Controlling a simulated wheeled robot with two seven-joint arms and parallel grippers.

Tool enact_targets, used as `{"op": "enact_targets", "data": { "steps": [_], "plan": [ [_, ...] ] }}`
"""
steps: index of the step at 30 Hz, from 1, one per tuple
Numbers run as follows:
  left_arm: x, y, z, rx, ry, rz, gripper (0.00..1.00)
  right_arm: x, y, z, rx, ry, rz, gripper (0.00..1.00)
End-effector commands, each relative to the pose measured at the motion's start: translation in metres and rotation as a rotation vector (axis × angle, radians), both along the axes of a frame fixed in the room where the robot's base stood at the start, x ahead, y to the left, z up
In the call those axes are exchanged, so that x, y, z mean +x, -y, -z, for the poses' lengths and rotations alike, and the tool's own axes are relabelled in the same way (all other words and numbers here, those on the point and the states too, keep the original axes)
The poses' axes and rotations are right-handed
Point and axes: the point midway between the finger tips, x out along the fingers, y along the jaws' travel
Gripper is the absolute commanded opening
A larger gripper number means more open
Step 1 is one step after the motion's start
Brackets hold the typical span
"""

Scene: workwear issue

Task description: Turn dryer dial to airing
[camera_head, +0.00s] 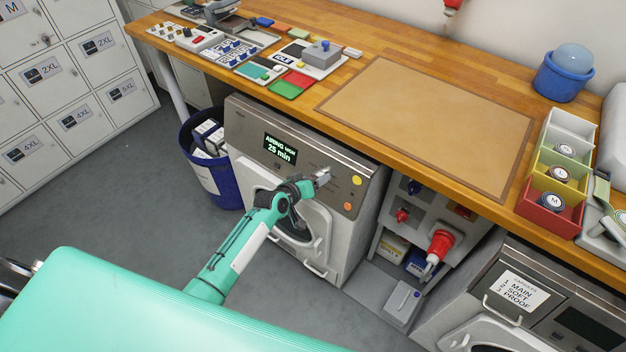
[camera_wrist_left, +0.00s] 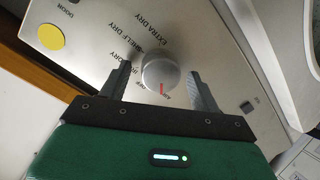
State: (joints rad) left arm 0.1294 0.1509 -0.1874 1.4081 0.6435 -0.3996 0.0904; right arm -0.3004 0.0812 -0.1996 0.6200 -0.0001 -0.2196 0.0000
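The dryer (camera_head: 235,130) stands under the worktop, and its lit display (camera_head: 281,149) reads "AIRING" and "25 min". The round grey dial (camera_wrist_left: 160,71) is on the dryer panel in the left wrist view. Its red pointer faces down the picture, towards a label mostly hidden by my gripper. "EXTRA DRY" and "SHELF DRY" are printed above it. My left gripper (camera_head: 323,177) is at the panel in the head view. In the left wrist view its fingers (camera_wrist_left: 160,82) are open on either side of the dial, with gaps showing. My right gripper is not in view.
Yellow (camera_head: 357,180) and orange (camera_head: 348,206) buttons sit right of the dial. A blue bin (camera_head: 208,172) stands left of the dryer. The wooden worktop (camera_head: 400,55) overhangs above. A panel with red plugs (camera_head: 440,243) is to the right.

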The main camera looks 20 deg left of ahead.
Motion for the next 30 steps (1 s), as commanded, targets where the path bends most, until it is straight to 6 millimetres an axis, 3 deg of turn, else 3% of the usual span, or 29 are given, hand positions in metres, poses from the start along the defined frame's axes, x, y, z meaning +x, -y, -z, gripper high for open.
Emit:
{"op": "enact_targets", "data": {
  "steps": [8,24,30],
  "plan": [
    [-0.009,-0.003,-0.003,0.001,-0.001,0.001,0.64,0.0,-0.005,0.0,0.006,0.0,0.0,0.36],
    [-0.094,-0.034,-0.042,0.001,-0.001,0.0,0.64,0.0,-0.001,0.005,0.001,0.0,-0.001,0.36],
    [-0.114,-0.042,-0.052,0.001,-0.001,0.0,0.64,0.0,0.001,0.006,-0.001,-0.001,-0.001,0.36]
  ]
}}
